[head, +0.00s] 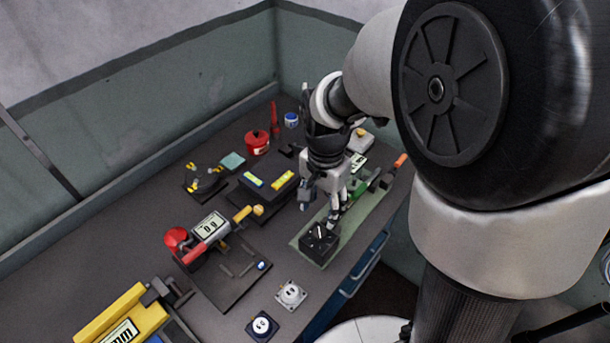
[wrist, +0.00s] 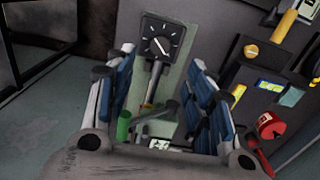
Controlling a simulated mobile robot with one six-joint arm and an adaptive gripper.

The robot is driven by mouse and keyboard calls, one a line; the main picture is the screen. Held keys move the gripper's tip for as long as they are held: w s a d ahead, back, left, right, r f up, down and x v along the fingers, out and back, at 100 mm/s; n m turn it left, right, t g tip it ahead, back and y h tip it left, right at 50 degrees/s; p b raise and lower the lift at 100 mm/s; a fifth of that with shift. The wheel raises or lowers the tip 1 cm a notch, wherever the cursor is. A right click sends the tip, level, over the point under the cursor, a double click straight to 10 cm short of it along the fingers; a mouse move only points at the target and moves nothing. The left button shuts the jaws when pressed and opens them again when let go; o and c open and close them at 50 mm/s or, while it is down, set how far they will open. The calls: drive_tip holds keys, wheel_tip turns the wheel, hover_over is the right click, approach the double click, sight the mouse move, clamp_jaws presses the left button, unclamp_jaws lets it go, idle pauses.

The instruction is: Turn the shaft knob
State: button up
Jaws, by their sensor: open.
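A black box with a dial face and a pale pointer knob (head: 319,231) sits at the near end of a green mat (head: 346,243). The knob (wrist: 160,45) also shows near the top of the wrist view, ahead of and between my fingers. A thin shaft (wrist: 153,82) shows between the fingers, running from the box toward an orange part and a green cylinder (wrist: 124,125). My gripper (head: 320,212) is open, pointing down just behind the box in the head view. In the wrist view my gripper (wrist: 163,60) has its fingers wide apart with nothing held; contact with the box cannot be told.
A dark plate with a display (head: 211,227) and red part lies left of the mat. Two small square knob units (head: 291,294) stand near the front edge. A red pot (head: 257,143) stands at the back. Blue drawers (head: 366,265) are below the bench edge.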

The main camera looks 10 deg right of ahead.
sight(320, 232)
wheel_tip(320, 232, down, 10)
drive_tip(key=b, duration=0.3)
drive_tip(key=shift+f, duration=0.15)
drive_tip(key=c, duration=1.1)
